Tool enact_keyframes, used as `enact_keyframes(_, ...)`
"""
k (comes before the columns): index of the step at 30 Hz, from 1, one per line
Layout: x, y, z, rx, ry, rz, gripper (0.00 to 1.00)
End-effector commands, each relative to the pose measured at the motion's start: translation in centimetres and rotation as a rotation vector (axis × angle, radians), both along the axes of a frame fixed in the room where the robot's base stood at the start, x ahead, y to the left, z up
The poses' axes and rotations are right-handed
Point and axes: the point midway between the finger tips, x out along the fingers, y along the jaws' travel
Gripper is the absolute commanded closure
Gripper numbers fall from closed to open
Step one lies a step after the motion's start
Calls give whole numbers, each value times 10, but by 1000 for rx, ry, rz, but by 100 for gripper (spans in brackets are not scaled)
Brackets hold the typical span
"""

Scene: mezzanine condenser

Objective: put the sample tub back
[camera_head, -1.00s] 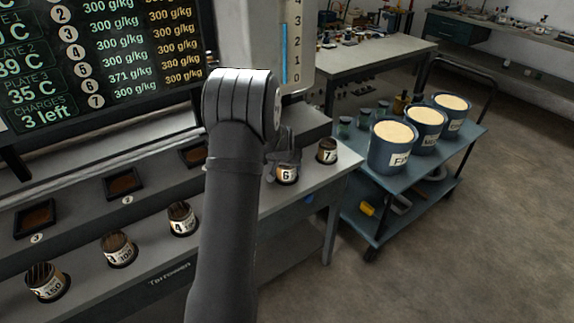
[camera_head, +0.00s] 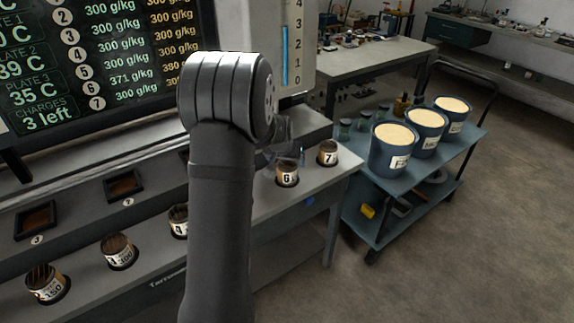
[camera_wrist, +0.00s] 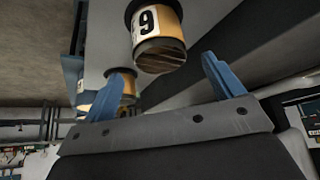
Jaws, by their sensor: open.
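Sample tub 6 (camera_head: 288,175), a small dark-topped tub with a white and tan label, sits upright in its place on the bench shelf. My gripper (camera_head: 280,145) is just behind and left of it, partly hidden by my arm. In the wrist view, which is upside down, tub 6 (camera_wrist: 158,38) shows beyond the gap between my blue fingertips (camera_wrist: 172,80). The fingers are apart and nothing is between them. Tub 7 (camera_head: 327,153) stands to the right of tub 6. A tub also shows behind one finger in the wrist view.
Tubs 4 (camera_head: 179,222) and others stand along the shelf (camera_head: 322,177) to the left; my arm hides part of the row. Dark trays (camera_head: 124,186) lie behind them. A blue cart (camera_head: 440,160) with three large tubs stands to the right.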

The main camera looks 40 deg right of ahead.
Motion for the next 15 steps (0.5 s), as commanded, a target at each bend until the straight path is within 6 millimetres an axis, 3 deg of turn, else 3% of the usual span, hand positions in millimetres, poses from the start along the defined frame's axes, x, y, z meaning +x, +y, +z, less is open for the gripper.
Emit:
enact_keyframes(6,-11,12,30,-1,-1,0,14)
enact_keyframes(15,-17,18,42,1,1,0,14)
